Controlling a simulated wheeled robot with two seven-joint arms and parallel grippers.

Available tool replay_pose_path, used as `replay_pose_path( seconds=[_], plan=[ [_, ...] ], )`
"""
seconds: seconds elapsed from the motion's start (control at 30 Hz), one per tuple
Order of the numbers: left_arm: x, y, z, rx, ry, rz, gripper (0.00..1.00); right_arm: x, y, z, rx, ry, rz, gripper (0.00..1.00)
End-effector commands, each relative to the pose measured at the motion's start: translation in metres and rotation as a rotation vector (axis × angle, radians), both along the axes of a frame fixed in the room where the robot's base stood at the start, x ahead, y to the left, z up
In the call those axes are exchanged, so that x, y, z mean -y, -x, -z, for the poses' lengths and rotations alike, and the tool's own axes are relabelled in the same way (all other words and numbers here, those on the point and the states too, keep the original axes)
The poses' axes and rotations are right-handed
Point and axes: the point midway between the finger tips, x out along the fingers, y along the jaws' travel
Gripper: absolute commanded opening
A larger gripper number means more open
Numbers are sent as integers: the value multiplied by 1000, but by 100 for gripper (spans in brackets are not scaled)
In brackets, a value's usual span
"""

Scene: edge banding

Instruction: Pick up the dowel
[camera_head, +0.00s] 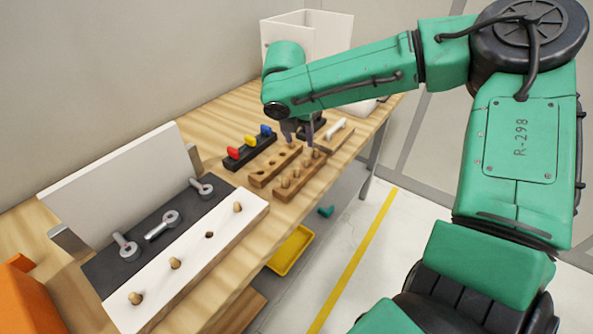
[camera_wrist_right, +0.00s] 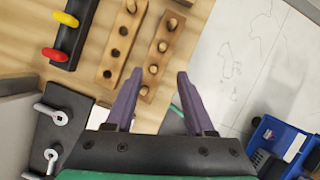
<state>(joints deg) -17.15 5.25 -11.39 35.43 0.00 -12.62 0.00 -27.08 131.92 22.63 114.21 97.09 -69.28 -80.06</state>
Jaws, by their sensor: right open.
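A wooden block (camera_head: 283,195) on the workbench holds several upright light dowels in a row; a dowel (camera_wrist_right: 154,69) in it lies near the gap of my right gripper in the wrist view. Beside it is a second wooden block (camera_wrist_right: 107,66) with mostly empty holes and one dowel (camera_wrist_right: 131,5) at its far end. A long white board (camera_head: 190,275) holds 3 dowels, such as one dowel (camera_head: 175,263), and has one empty hole. My right gripper (camera_wrist_right: 156,84) is open and empty, its fingers above the dowel block. My left gripper is not in view.
A black rack (camera_head: 250,151) with red, yellow and blue pieces stands behind the blocks. A dark mat (camera_head: 138,243) carries several metal eye pieces. A white open box (camera_head: 330,32) stands at the far end. A yellow tray (camera_head: 291,250) sits below the bench edge.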

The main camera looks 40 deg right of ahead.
Motion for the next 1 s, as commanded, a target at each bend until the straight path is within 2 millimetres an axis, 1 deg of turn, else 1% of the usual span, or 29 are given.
replay_pose_path(
  seconds=[0.03, 0.1, 0.2, 0.27, 0.37, 0.47, 0.53, 0.63, 0.8, 0.83, 0.87, 0.9, 0.93, 0.97, 1.0],
  plan=[
    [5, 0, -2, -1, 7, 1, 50, 5, -2, 13, -6, 0, 3, 54],
    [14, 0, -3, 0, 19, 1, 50, 12, -6, 30, -5, 0, 5, 54],
    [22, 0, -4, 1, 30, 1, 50, 18, -12, 49, -1, 0, 4, 54],
    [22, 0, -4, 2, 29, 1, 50, 21, -14, 55, 1, -1, 3, 54],
    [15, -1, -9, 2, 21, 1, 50, 26, -16, 66, 1, 0, 4, 54],
    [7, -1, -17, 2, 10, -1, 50, 36, -20, 82, -1, 1, 5, 54],
    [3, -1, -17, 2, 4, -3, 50, 40, -23, 96, 1, -1, 5, 54],
    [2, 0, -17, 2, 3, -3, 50, 43, -26, 104, 5, -1, 4, 54],
    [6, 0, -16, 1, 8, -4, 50, 43, -26, 105, 7, -3, 5, 54],
    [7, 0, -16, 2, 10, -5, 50, 43, -26, 105, 6, -2, 5, 46],
    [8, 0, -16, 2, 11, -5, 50, 43, -26, 105, 6, -2, 5, 35],
    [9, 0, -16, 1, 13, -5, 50, 43, -26, 105, 6, -2, 5, 20],
    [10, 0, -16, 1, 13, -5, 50, 43, -26, 105, 6, -2, 5, 8],
    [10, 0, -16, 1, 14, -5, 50, 43, -26, 105, 7, -2, 6, 0],
    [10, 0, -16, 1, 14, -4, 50, 43, -26, 105, 7, -2, 6, 0]
  ],
)
